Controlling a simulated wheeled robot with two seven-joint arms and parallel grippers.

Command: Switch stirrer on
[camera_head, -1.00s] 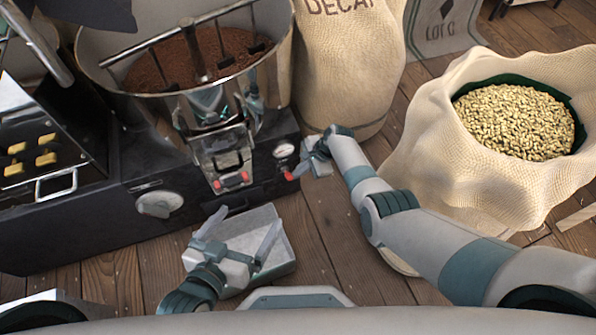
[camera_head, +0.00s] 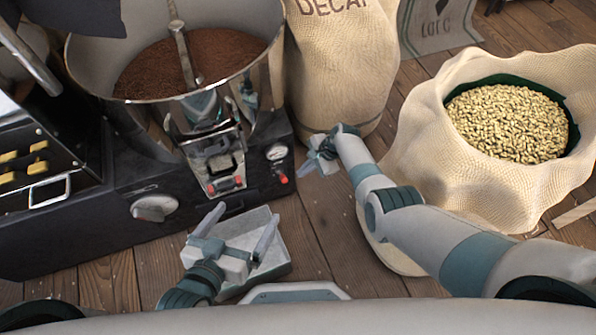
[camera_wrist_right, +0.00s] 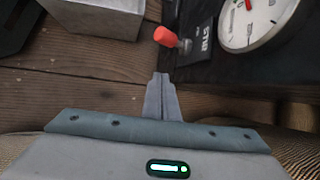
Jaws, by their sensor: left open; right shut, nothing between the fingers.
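The stirrer switch (camera_head: 283,178) is a small red-tipped lever below the gauge on the black machine front. In the right wrist view its red tip (camera_wrist_right: 166,37) points left, beside a label partly reading "STIR" (camera_wrist_right: 203,42). My right gripper (camera_head: 309,166) is shut and empty, just right of the switch; in its wrist view the fingertips (camera_wrist_right: 161,76) are apart from the red tip. The stirrer (camera_head: 183,50) stands in the steel bowl (camera_head: 205,108) of brown coffee; its crossbar points away from me. My left gripper (camera_head: 249,214) is open and empty above a grey tray.
The gauge (camera_head: 277,152) sits above the switch. The chute (camera_head: 215,160) has two red-tipped parts at its bottom. The grey tray (camera_head: 284,262) is on the wooden floor. A DECAF sack (camera_head: 340,70) and an open sack (camera_head: 425,140) of pale beans stand to the right.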

